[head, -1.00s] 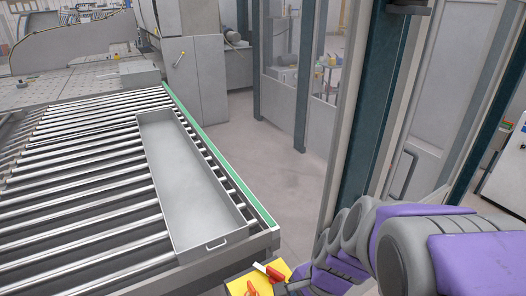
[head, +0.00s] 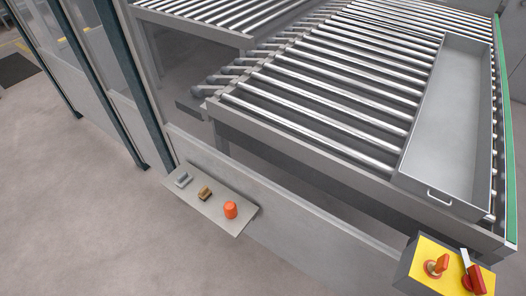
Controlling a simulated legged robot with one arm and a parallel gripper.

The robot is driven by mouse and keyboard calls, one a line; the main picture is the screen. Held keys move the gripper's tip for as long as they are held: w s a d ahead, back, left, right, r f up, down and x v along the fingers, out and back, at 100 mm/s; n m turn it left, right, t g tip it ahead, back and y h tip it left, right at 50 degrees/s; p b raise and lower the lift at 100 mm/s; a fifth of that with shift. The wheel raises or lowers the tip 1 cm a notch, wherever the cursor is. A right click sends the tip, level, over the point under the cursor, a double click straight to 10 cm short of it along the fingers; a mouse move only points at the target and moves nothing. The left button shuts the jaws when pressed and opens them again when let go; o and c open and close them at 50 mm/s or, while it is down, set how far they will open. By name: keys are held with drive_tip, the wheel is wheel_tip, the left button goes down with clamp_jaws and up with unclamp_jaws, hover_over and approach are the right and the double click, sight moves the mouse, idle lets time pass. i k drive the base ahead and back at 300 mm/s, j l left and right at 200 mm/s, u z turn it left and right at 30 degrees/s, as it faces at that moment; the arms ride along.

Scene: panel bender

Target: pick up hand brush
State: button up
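I cannot make out a hand brush for certain. A small tilted grey panel or shelf (head: 226,213) at the low centre-left bears three small items. They are a grey piece (head: 183,180), a small brown-tan piece (head: 205,193) and an orange-red round piece (head: 230,210). They are too small to tell whether one is a brush. The long grey metal tray (head: 445,125) on the roller table looks empty. My gripper is not in view.
The roller table (head: 300,165) fills the upper right, with a green strip (head: 508,150) along its right edge. A yellow box with red handles (head: 425,272) stands at its front right corner. A glazed partition with dark posts (head: 122,85) is at left. Grey floor (head: 70,200) is clear.

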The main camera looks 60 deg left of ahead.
sight(204, 195)
drive_tip(key=u, duration=2.95)
